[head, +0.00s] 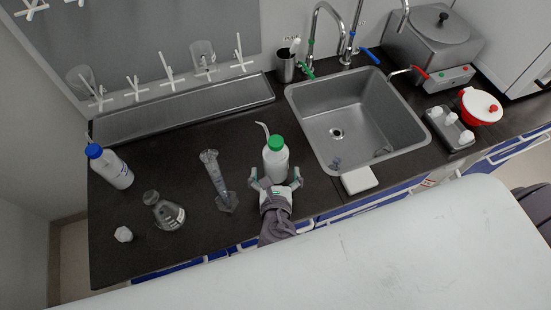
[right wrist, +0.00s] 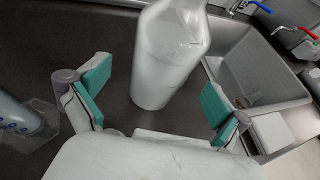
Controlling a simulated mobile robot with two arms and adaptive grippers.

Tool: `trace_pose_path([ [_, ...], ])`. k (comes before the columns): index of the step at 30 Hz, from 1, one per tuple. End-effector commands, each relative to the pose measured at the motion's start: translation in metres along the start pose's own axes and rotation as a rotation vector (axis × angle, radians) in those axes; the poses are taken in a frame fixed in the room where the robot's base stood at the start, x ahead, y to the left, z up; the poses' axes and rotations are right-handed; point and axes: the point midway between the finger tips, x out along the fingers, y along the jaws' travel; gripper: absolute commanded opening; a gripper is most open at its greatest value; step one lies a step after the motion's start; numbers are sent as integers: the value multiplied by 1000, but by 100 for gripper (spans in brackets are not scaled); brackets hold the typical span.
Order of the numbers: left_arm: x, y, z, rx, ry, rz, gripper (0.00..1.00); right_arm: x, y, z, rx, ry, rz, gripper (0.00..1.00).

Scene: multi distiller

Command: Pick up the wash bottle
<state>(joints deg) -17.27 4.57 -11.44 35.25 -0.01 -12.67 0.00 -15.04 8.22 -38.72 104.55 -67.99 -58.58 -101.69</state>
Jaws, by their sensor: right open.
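A white wash bottle with a green cap and a bent spout (head: 276,160) stands upright on the dark counter, left of the sink. My right gripper (head: 276,182) is open right in front of it, with its fingers spread towards either side of the bottle's lower part. In the right wrist view the bottle (right wrist: 168,60) stands beyond and between the green-padded fingertips of the gripper (right wrist: 155,90), with gaps at both sides. A second white bottle with a blue cap (head: 110,166) stands at the counter's left end. My left gripper is not in view.
A graduated cylinder (head: 217,180), a flask (head: 163,210) and a small white stopper-like piece (head: 124,234) stand to the left. The sink (head: 310,97) is on the right, with a white block (head: 359,179) at its front edge. A drying rack (head: 180,108) stands behind.

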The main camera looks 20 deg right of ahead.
Motion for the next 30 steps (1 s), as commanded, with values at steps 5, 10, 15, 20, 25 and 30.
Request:
trace_pose_path([
  [5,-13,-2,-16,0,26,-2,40,28,-1,4,-3,-1,-3,100],
  [10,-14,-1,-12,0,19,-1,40,43,-1,2,-1,1,-2,100],
  [15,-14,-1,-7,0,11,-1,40,45,-1,1,0,1,-1,100],
  [20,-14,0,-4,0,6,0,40,44,-1,1,0,1,-1,83],
  [25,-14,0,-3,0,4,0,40,44,-1,1,0,1,-1,55],
  [30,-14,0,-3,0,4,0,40,44,-1,3,1,-2,0,52],
])
